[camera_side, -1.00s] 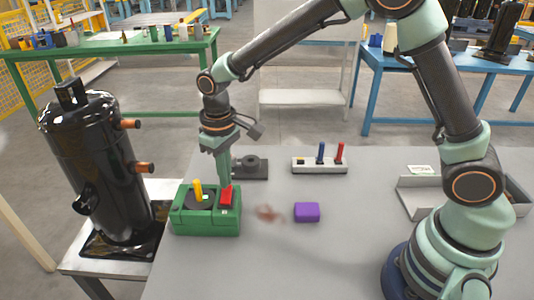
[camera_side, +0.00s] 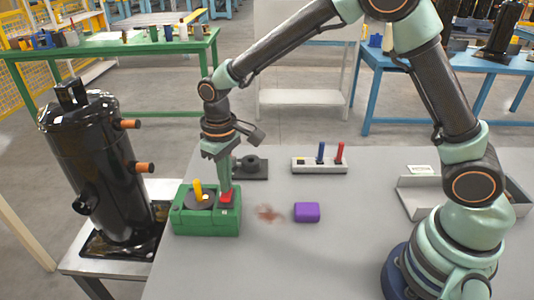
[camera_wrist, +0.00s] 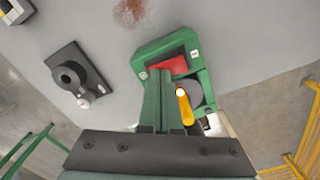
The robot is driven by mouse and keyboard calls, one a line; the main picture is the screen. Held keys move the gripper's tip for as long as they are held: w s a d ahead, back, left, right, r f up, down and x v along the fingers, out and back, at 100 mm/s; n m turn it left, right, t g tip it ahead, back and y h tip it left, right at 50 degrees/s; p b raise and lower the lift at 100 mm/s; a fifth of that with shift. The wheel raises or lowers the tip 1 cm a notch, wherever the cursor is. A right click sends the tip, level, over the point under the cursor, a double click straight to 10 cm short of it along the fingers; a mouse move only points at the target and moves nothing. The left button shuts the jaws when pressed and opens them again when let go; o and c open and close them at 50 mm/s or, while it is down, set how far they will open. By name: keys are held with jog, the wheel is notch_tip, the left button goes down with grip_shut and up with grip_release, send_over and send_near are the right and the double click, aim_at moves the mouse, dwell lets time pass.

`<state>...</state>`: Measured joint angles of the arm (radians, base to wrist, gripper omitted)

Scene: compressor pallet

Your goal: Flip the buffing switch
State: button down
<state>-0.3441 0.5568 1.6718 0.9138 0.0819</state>
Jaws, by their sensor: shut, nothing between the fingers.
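A green box (camera_side: 207,224) stands at the left front of the grey table. It has a red rocker switch (camera_side: 227,198) at its right and a dark round disc with an upright yellow peg (camera_side: 198,190) at its left. My gripper (camera_side: 226,188) points down with its fingers shut and empty, its tips at the red switch. In the wrist view the fingertips (camera_wrist: 160,78) overlap the lower edge of the red switch (camera_wrist: 170,66). Whether they press on it is hard to tell. The fingers hide part of the switch and box top.
A purple block (camera_side: 307,212) and a reddish stain lie right of the box. Behind stand a dark fixture (camera_side: 250,168) and a white strip (camera_side: 319,166) with blue and red pegs. A black compressor (camera_side: 95,160) stands left. A grey tray (camera_side: 415,203) is right.

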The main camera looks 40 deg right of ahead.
notch_tip(320, 180, up, 7)
dwell(0.9)
jog(key=shift+r, duration=0.1)
jog(key=s+d+r+m+t, duration=0.1)
jog(key=s+d+r+t, duration=0.1)
jog(key=s+d+r, duration=0.2)
jog(key=s+d+r+m+t, duration=0.2)
jog(key=s+d+r+t, duration=0.1)
jog(key=s+d, duration=0.7)
jog(key=shift+d+r+t, duration=0.3)
jog(key=shift+d+r, duration=0.3)
jog(key=shift+r, duration=0.25)
